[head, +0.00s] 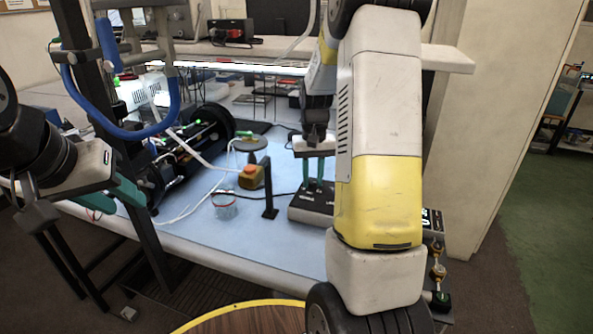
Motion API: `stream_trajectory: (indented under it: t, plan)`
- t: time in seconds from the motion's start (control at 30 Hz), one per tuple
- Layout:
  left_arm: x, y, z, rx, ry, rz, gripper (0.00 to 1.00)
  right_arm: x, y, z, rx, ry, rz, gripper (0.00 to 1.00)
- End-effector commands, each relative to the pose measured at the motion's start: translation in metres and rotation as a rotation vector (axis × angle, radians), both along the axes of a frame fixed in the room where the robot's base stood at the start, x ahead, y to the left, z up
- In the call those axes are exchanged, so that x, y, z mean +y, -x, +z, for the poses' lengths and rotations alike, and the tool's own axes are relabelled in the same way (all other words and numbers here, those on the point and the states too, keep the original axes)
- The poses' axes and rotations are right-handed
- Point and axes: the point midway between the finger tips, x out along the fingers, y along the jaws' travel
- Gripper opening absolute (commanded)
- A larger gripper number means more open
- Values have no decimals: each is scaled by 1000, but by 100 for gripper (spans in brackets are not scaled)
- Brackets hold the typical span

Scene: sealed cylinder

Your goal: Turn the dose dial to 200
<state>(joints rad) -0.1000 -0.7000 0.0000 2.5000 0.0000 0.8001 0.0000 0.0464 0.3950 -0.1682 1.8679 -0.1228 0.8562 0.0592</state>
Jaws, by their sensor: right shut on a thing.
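A dark control box (304,214) sits on the blue bench mat near its front right. My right gripper (313,182) reaches down to the top of this box, its teal fingers shut on what appears to be the dose dial. The dial itself is mostly hidden by the fingers. A small display (430,218) with white characters shows past the right edge of my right arm; its reading is cut off and cannot be read in full. My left gripper (118,203) is at the far left, off the bench's front edge, with its teal fingers apart and nothing between them.
A dark cylindrical apparatus (205,130) lies behind. A round wooden top with a yellow rim (215,318) is in front. My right arm hides much of the bench.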

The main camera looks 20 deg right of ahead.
Motion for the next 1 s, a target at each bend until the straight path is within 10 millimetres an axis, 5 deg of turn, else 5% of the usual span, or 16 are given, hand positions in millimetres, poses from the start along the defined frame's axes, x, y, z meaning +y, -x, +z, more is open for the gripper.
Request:
stream_trajectory:
  t: [0.87,0.9,1.0]
  plan:
    - [0,0,0,0,0,0,35,0,-1,1,-5,0,-156,0]
    - [0,0,0,0,0,0,35,0,-1,1,-5,0,-156,31]
    - [0,0,0,0,0,0,35,0,-1,1,-4,0,-155,47]
